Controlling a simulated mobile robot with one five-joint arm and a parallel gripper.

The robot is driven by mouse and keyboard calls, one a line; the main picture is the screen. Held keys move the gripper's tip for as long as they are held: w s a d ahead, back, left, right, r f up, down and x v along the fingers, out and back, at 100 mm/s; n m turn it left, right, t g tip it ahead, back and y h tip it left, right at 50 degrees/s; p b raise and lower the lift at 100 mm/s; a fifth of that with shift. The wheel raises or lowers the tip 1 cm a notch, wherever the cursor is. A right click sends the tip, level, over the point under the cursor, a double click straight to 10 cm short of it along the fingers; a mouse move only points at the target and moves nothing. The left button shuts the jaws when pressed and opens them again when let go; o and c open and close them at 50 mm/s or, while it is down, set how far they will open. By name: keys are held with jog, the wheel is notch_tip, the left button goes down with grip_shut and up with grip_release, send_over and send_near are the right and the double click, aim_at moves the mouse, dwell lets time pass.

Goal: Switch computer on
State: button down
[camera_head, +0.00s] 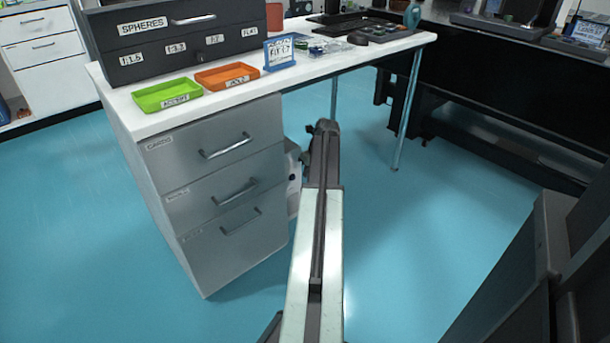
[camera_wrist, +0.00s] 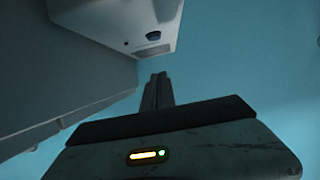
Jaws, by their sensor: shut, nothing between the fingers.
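The computer is a white case (camera_head: 294,200) standing on the floor under the desk, beside the drawer unit. My arm hides part of it in the head view. In the wrist view, the white case (camera_wrist: 105,14) is at the top, with a dark round part (camera_wrist: 153,36) and a small grey patch on its face. I cannot tell whether the dark part is the power button. My gripper (camera_wrist: 158,77) is shut and empty, its tips just below the case in the picture. I cannot tell whether they touch it. The fingertips are not clear in the head view.
The grey drawer unit (camera_head: 222,200) stands left of my arm, under the white desk top (camera_head: 215,104). A green tray (camera_head: 167,94), an orange tray (camera_head: 227,76) and a black SPHERES cabinet (camera_head: 180,40) are on the desk. A desk leg (camera_head: 408,110) stands to the right. Blue floor (camera_head: 440,210) is open there.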

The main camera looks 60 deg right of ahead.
aim_at(293, 178)
jog(key=w+f+b, duration=0.1)
jog(key=w+f, duration=0.1)
jog(key=w+d+f+b, duration=0.1)
jog(key=w+f+b, duration=0.1)
jog(key=w+d+f+b, duration=0.1)
jog(key=w+f+b, duration=0.1)
jog(key=shift+w+f, duration=0.15)
jog(key=shift+f, duration=0.2)
